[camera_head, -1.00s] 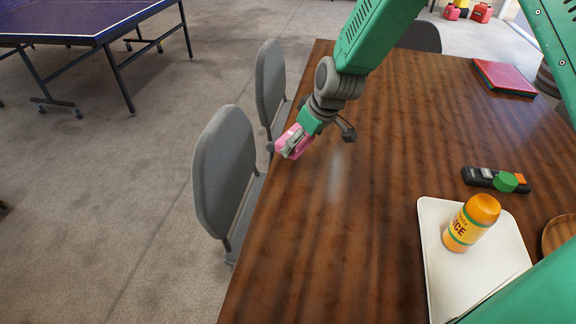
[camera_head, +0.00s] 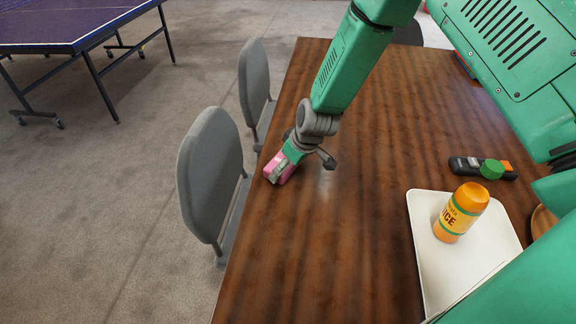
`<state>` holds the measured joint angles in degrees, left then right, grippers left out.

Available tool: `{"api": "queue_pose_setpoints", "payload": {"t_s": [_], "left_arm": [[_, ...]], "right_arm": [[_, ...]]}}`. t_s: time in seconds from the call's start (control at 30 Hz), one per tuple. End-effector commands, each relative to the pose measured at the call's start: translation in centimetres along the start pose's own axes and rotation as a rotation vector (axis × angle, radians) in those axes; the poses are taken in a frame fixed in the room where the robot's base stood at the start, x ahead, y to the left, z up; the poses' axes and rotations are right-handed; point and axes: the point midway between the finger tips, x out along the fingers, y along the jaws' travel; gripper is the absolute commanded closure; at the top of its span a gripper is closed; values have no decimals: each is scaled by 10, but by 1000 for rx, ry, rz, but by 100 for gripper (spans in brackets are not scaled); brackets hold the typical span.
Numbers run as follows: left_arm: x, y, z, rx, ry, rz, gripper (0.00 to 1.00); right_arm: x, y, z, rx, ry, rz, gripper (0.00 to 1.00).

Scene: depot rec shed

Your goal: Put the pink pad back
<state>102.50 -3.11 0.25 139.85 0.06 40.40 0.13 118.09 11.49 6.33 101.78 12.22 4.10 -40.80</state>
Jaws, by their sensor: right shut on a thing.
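The pink pad (camera_head: 272,172) is small and is held in my right gripper (camera_head: 280,170), at the left edge of the brown table (camera_head: 330,240). The gripper's fingers are shut on it and hide part of it. The pad is low over the tabletop near its edge; I cannot tell whether it touches the wood. My left gripper does not show.
A white tray (camera_head: 424,222) with an orange juice bottle (camera_head: 461,212) stands at the right. Grey chairs (camera_head: 212,170) line the left edge. The table's middle is clear.

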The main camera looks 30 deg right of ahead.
Motion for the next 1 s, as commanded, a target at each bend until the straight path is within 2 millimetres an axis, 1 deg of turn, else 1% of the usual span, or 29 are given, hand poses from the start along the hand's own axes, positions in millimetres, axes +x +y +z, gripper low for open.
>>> {"api": "queue_pose_setpoints", "payload": {"t_s": [0.03,0.07,0.1,0.37,0.47,0.57,0.8,0.9,1.0], "left_arm": [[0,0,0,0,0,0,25],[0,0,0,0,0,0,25],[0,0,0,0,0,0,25],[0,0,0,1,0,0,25],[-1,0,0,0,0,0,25],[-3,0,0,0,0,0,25],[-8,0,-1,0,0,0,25],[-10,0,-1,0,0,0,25],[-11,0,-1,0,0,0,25]], "right_arm": [[0,0,0,0,0,0,40],[0,0,0,0,0,0,9],[-1,0,0,0,-1,1,0],[-1,-2,-1,-1,-1,2,0],[-7,-2,-2,-2,0,3,0],[-20,-1,-2,-1,0,2,0],[-72,0,-2,0,2,2,0],[-91,-1,-2,-1,2,1,0],[-106,0,-2,0,0,1,0]]}}
